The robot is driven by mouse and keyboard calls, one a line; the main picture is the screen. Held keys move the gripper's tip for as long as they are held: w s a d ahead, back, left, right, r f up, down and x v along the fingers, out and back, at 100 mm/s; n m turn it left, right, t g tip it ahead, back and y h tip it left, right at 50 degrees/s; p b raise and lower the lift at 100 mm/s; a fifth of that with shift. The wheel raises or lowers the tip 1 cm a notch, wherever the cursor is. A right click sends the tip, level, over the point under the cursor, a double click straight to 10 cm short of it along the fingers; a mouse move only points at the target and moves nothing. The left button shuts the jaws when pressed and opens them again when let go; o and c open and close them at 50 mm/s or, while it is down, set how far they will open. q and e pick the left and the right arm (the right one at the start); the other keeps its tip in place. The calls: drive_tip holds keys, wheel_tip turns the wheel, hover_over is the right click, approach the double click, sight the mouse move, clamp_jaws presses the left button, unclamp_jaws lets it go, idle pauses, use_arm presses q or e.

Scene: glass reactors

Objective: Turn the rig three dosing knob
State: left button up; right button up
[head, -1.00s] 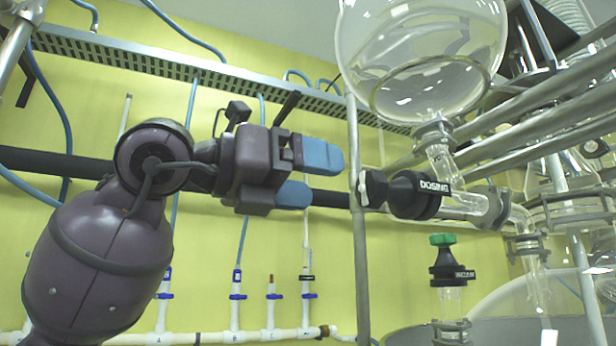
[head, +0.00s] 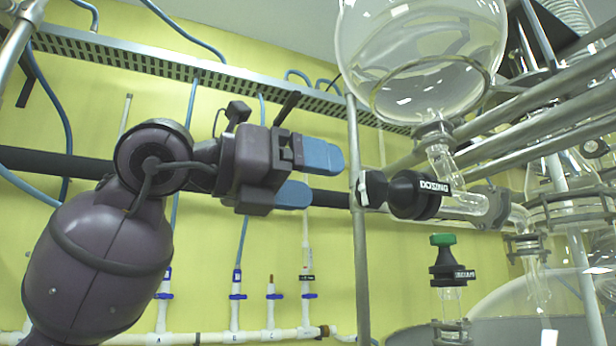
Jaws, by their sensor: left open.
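The dosing knob (head: 373,189) is a small black knob with a white mark, on the left end of a black valve body (head: 413,195) labelled DOSING. The valve sits on a glass side arm below a round glass vessel (head: 420,60). My left gripper (head: 318,176) is open, with two blue fingertips pointing right toward the knob. It is a short way left of the knob and apart from it, with nothing between the fingers but the background. A thin vertical metal post stands between the fingertips and the knob in the picture. My right gripper is not in view.
The vertical metal post (head: 359,270) runs close beside the knob. A second valve with a green knob (head: 443,240) stands lower right. Metal rails (head: 530,130) and glassware crowd the right side. White pipes with blue valves (head: 237,297) run along the yellow wall.

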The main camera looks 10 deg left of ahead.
sight(382, 190)
use_arm(q)
drive_tip(key=p+x, duration=0.2)
drive_tip(key=x, duration=0.8)
drive_tip(key=shift+w+d+p, duration=0.2)
drive_tip(key=shift+d+p, duration=0.1)
drive_tip(key=shift+p, duration=0.1)
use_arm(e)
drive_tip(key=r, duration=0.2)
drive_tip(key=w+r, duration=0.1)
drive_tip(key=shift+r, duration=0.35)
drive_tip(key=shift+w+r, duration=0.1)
use_arm(q)
drive_tip(key=c, duration=0.9)
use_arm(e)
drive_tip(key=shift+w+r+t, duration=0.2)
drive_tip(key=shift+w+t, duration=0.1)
